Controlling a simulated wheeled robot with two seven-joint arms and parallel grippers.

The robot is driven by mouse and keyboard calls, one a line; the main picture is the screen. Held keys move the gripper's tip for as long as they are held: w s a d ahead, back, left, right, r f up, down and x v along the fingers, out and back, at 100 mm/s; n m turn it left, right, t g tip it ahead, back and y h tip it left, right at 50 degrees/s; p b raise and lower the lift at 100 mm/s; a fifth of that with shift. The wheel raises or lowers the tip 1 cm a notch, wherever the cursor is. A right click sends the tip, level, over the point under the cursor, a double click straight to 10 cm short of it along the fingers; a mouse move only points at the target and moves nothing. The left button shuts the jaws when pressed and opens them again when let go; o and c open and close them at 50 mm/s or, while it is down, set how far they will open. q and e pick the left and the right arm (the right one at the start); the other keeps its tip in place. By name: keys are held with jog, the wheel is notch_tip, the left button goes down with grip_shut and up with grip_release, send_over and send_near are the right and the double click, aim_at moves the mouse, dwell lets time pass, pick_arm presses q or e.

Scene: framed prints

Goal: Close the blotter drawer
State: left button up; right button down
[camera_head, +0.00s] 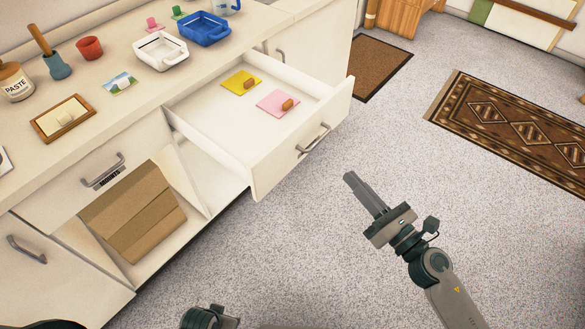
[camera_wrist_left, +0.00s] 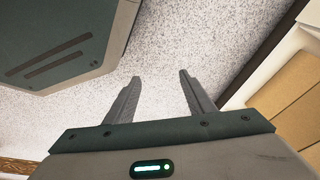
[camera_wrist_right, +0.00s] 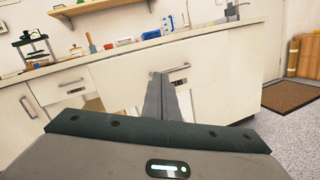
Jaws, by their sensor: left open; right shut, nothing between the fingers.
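The blotter drawer (camera_head: 285,150) is pulled out from the white counter in the head view. It holds a yellow blotter (camera_head: 241,82) and a pink blotter (camera_head: 278,101). A metal bar handle (camera_head: 314,139) is on its front. My right gripper (camera_head: 352,181) is shut and empty, over the floor to the right of the drawer front and apart from it. In the right wrist view its closed fingers (camera_wrist_right: 161,88) point toward the cabinet fronts. My left gripper (camera_wrist_left: 160,82) is open and empty above the floor in the left wrist view.
The countertop carries a white tray (camera_head: 161,52), a blue tray (camera_head: 204,29), a paste jar (camera_head: 15,82) and a red cup (camera_head: 89,48). Below is an open cubby with a cardboard box (camera_head: 140,210). Floor right of the drawer is clear, with a patterned rug (camera_head: 510,128) beyond.

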pick_arm(q)
jog(key=f, duration=0.1)
jog(key=s+f, duration=0.1)
jog(key=f, duration=0.1)
pick_arm(e)
jog(key=a+f+n+g+y, duration=0.1)
jog(key=n, duration=0.1)
jog(key=s+a+f+n+g, duration=0.1)
jog(key=n+g, duration=0.1)
jog(key=s+a+f+n+g+y, duration=0.1)
jog(key=n, duration=0.2)
jog(key=shift+s+f+y, duration=0.2)
jog(key=shift+s+y, duration=0.05)
jog(key=shift+y, duration=0.05)
jog(key=shift+a, duration=0.1)
jog(key=p, duration=0.2)
send_near(284, 162)
pick_arm(q)
jog(key=shift+w+d+f+t+h+p, duration=0.3)
jog(key=shift+w+d+f+t+p, duration=0.25)
jog(key=shift+d+f+t+p, duration=0.3)
pick_arm(e)
jog(key=x, duration=0.6)
jog(key=shift+w+a, duration=0.15)
